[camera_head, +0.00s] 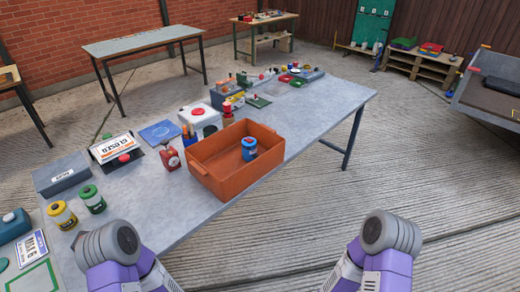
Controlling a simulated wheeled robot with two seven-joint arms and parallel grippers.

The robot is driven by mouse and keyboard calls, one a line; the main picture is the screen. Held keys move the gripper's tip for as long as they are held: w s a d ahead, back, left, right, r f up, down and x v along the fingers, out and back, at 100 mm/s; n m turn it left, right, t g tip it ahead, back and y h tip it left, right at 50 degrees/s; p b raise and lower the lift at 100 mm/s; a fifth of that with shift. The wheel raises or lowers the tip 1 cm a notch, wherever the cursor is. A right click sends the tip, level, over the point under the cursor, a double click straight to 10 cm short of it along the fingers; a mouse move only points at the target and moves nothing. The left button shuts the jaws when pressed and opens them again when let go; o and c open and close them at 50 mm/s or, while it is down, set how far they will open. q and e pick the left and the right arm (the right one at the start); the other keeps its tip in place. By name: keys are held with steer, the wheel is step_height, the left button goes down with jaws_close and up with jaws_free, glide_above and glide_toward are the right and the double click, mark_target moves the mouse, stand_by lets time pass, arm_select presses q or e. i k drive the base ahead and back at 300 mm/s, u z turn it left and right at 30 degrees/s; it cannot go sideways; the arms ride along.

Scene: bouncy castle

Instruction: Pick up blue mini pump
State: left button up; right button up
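A small blue cylinder with a pale label (249,148) stands inside an orange crate (209,181) on the grey table; it may be the blue mini pump, but it is too small to be sure. Yellow (62,215) and green (92,199) canisters of similar size stand at the table's near left. Parts of both my arms show at the bottom of the head view, purple with grey round joints. My gripper fingers are not visible on either side. Nothing of mine touches the crate or the cylinder.
The table's front right is bare. Concrete floor right of it is open.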

mark_target(249, 151)
steer(key=z, duration=1.05)
steer(key=i, duration=1)
steer(key=u, duration=1.8)
